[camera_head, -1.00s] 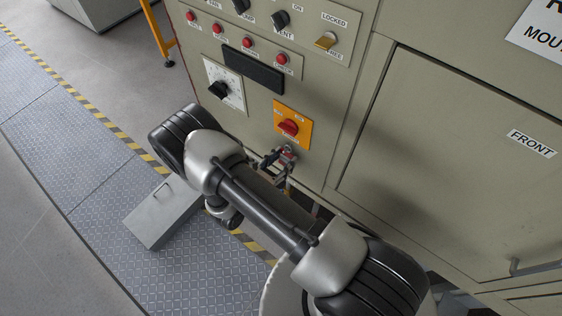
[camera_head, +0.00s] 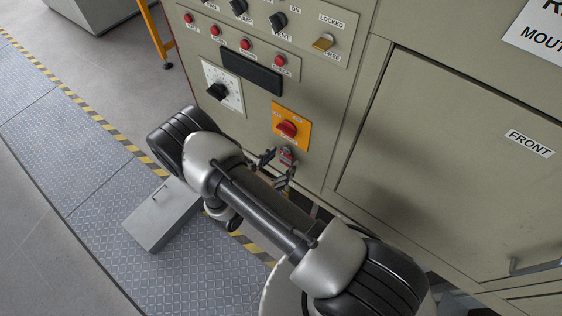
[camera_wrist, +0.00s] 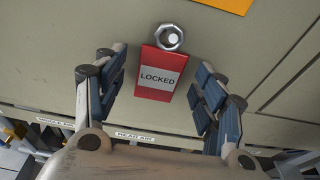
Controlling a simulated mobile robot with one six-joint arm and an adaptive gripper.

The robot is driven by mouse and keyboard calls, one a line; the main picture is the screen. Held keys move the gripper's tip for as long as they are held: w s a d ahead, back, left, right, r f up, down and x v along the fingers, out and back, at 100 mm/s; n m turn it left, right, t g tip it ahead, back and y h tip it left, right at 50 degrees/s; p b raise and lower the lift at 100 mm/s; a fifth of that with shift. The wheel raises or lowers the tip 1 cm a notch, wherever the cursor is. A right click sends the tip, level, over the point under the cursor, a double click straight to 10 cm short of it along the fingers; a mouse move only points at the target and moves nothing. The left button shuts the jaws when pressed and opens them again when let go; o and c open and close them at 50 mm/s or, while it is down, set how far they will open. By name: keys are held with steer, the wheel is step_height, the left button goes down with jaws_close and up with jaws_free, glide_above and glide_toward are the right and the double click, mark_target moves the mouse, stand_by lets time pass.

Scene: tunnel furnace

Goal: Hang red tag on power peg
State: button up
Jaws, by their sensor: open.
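The red tag (camera_wrist: 157,88) with a white band reading LOCKED hangs against the cabinet front in the wrist view. Its top is at a round metal peg (camera_wrist: 171,38), which shows through or in front of the tag's upper end. My gripper (camera_wrist: 160,88) is open, with one finger on each side of the tag and a gap on both sides. In the head view the tag (camera_head: 287,156) is a small red patch between the fingers, just below the orange plate with the red power switch (camera_head: 288,128). My arm partly hides the gripper there.
The cabinet panel above has a black dial (camera_head: 217,91), a row of red buttons and a brass knob (camera_head: 323,42). A FRONT door (camera_head: 450,150) is at right. A grey box (camera_head: 161,213) lies on the floor plates at left.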

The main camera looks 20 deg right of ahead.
steer(key=shift+s+a, duration=0.1)
steer(key=v, duration=1.2)
steer(key=s+d+r+m+g+y, duration=0.1)
steer(key=d+r+m+g, duration=0.25)
steer(key=r, duration=0.35)
steer(key=s+d+r+m+g+y, duration=0.1)
steer(key=d+r+m+g, duration=0.15)
steer(key=r+m, duration=0.3)
steer(key=s+d+r+m+g+y, duration=0.1)
steer(key=d+r+m+g, duration=0.2)
steer(key=r, duration=0.4)
steer(key=s+r+m+t+y, duration=0.4)
steer(key=s+r+m+y, duration=0.5)
steer(key=s+r+m, duration=0.3)
steer(key=shift+r+m+t+y, duration=0.3)
steer(key=shift+r+m, duration=0.3)
steer(key=shift+r, duration=0.95)
